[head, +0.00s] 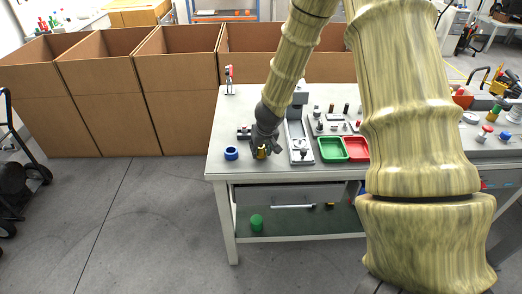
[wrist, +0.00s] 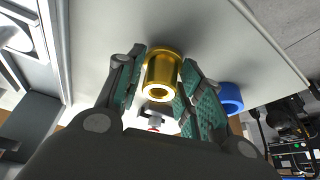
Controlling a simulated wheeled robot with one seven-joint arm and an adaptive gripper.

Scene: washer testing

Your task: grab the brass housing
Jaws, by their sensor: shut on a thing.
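The brass housing (wrist: 160,73) is a short gold hollow cylinder, seen between the pads of my gripper (wrist: 163,88) in the wrist view. My gripper is shut on it, with a green-padded finger on each side. In the head view the brass housing (head: 262,152) shows as a small gold piece under my gripper (head: 263,146), near the left front of the white workbench (head: 240,182). I cannot tell whether it still touches the bench top.
A blue ring (head: 231,153) lies just left of the gripper. A grey fixture (head: 299,140), a green tray (head: 332,149) and a red tray (head: 356,148) are to the right. Brown bins (head: 182,90) stand behind. The bench's front left corner is clear.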

